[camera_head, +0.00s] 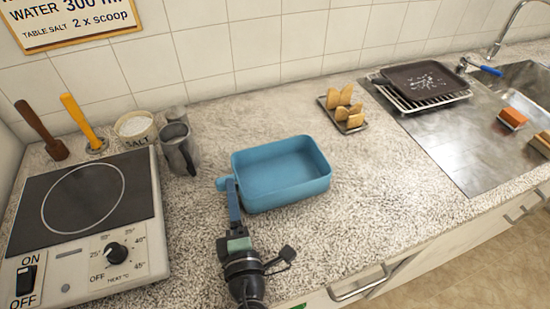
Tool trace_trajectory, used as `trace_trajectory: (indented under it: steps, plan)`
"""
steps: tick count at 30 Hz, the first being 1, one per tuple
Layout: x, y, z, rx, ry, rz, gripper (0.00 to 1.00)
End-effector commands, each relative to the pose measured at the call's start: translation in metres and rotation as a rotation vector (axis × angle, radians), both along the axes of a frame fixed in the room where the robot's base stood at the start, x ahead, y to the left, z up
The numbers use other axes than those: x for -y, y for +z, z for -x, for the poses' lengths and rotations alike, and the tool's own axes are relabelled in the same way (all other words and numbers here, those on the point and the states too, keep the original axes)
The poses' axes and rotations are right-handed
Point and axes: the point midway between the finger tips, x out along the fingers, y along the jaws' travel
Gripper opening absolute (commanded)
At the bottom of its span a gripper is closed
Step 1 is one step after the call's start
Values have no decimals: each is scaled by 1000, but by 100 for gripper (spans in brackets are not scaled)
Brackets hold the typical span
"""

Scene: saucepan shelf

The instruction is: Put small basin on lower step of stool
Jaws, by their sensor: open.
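The small basin (285,175) is a blue rectangular tub with rounded corners, and it stands upright and empty on the speckled counter. My gripper (228,185) reaches up from the bottom of the picture to the basin's left side. It is open, with its tip close against the left wall near the front corner. A small blue tab shows there; I cannot tell whether it is part of the basin or a finger. Contact is also unclear. No stool is in view.
A toast rack (343,112) is right of the basin; farther right are a dish rack (420,84) and sink. The counter (375,190) is clear right of the basin.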

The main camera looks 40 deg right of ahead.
Motion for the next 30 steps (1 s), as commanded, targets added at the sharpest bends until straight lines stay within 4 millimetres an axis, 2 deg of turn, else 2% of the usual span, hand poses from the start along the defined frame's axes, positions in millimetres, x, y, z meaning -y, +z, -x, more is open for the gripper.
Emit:
trace_trajectory:
  steps: [9, 19, 20, 30]
  plan:
    - [16, 1, -37, 1, 0, -1, 72]
    - [19, 0, -43, 0, 0, -1, 72]
    - [19, 0, -43, 0, 0, -1, 69]
    - [18, 0, -43, 0, 0, -1, 8]
